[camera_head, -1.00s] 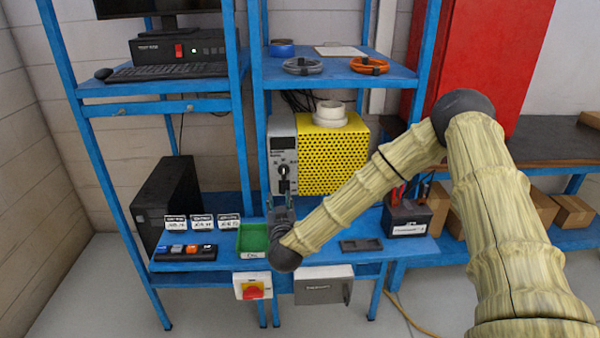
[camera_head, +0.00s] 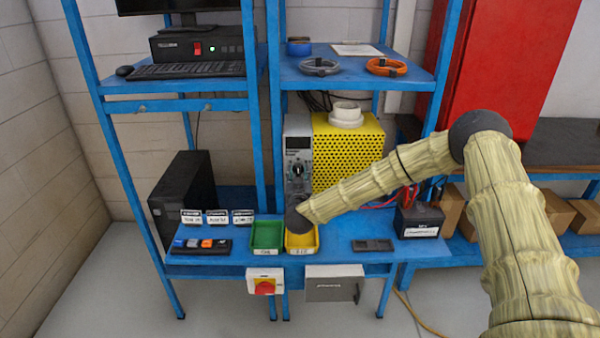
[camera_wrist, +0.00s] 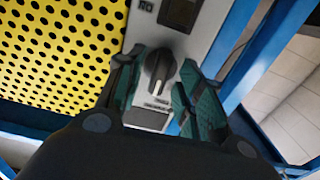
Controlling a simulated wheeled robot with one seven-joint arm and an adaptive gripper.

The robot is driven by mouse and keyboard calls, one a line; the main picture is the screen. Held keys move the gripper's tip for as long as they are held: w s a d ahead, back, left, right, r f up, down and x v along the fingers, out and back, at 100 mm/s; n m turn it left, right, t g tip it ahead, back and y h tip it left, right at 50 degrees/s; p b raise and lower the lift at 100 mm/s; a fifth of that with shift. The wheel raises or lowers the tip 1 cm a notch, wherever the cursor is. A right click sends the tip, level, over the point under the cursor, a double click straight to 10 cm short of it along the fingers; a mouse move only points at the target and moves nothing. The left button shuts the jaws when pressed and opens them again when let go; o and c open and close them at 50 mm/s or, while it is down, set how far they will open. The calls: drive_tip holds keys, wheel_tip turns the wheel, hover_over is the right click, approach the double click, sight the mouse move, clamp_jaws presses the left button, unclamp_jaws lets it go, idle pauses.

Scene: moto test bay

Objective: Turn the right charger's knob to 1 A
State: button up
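One charger is in view, with a yellow perforated case (camera_head: 350,155) and a grey front panel (camera_head: 298,150). Its dark round knob (camera_head: 297,170) shows in the head view, and in the wrist view the knob (camera_wrist: 160,68) has a pale pointer line towards the picture's bottom. My gripper (camera_wrist: 163,72) is open, with one green-grey finger on each side of the knob. Whether either finger touches it, I cannot tell. The scale marks around the knob are too small to read. In the head view my dark wrist joint hides the gripper.
A green tray (camera_head: 267,250) and a yellow tray (camera_head: 314,249) stand on the shelf below the charger. A white roll (camera_head: 345,113) sits on the case. A blue rack post (camera_head: 276,120) rises close by the panel's left side. A black box (camera_head: 419,222) stands to the right.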

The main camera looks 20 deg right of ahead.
drive_tip(key=shift+w+d, duration=0.1)
drive_tip(key=shift+w, duration=0.15)
drive_tip(key=shift+c, duration=0.4)
